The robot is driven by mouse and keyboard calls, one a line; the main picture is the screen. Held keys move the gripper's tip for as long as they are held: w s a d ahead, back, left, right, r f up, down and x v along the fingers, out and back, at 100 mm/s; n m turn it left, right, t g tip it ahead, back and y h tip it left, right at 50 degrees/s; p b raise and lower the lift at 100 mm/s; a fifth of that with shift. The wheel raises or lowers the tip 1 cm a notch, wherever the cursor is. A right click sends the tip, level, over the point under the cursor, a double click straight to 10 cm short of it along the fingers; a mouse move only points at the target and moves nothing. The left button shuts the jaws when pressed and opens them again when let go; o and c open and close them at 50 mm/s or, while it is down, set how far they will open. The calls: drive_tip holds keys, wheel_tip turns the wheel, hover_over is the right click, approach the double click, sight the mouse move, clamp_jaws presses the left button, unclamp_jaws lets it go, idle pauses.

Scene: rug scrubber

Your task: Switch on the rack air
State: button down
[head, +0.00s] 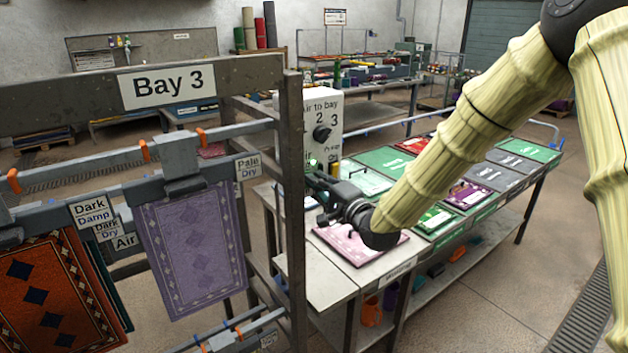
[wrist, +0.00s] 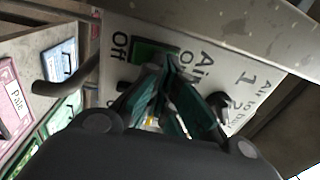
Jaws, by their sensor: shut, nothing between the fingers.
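A pale control box (head: 333,108) stands at the near end of the table, behind the rack post. Its face has a black dial (head: 321,132) marked "Air to bay", with numbers around it. In the wrist view, the dial (wrist: 216,105) is right of my fingers. A green switch (wrist: 150,48) sits between the words "Off" and "On", beside "Air". My gripper (wrist: 172,66) is shut and empty, its fingertips at the switch's right, "On" end and overlapping it. I cannot tell whether they touch it or how the switch is set. In the head view, my gripper (head: 316,180) is low at the box's front.
The Bay 3 rack (head: 255,62) stands close on the left, with a purple rug (head: 190,240) and an orange rug (head: 60,290) hanging from it. Its post is near my gripper. A pink mat (head: 350,245) lies below my gripper on the table. Open floor lies to the right.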

drive_tip(key=s+d+r+b, duration=0.2)
drive_tip(key=s+d, duration=0.5)
drive_tip(key=s, duration=0.4)
drive_tip(key=shift+s+d+r+b, duration=0.25)
drive_tip(key=shift+s+r+b, duration=0.05)
drive_tip(key=shift+b, duration=0.05)
drive_tip(key=s+d+f+n+g+h, duration=0.1)
drive_tip(key=s+f+g+h, duration=0.2)
drive_tip(key=f, duration=0.9)
drive_tip(key=s+d+f+n+g+h, duration=0.15)
drive_tip(key=s+f, duration=0.35)
drive_tip(key=f, duration=0.8)
drive_tip(key=s+d+f+n+g+h, duration=0.2)
drive_tip(key=s+f+g, duration=0.15)
drive_tip(key=f, duration=0.85)
drive_tip(key=s+d+f+n+g+h, duration=0.1)
drive_tip(key=s+d+f+n+g, duration=0.1)
drive_tip(key=s+f, duration=0.4)
drive_tip(key=s+d+f+n+g+h, duration=0.1)
drive_tip(key=s+f, duration=0.6)
drive_tip(key=s, duration=0.7)
drive_tip(key=s+d+f+n+g+h, duration=0.2)
drive_tip(key=s+d+f+n+g, duration=0.1)
drive_tip(key=s+f, duration=0.4)
drive_tip(key=s+d+g, duration=0.1)
drive_tip(key=s+g, duration=0.1)
drive_tip(key=s, duration=0.1)
drive_tip(key=shift+s, duration=0.35)
drive_tip(key=shift+d, duration=0.1)
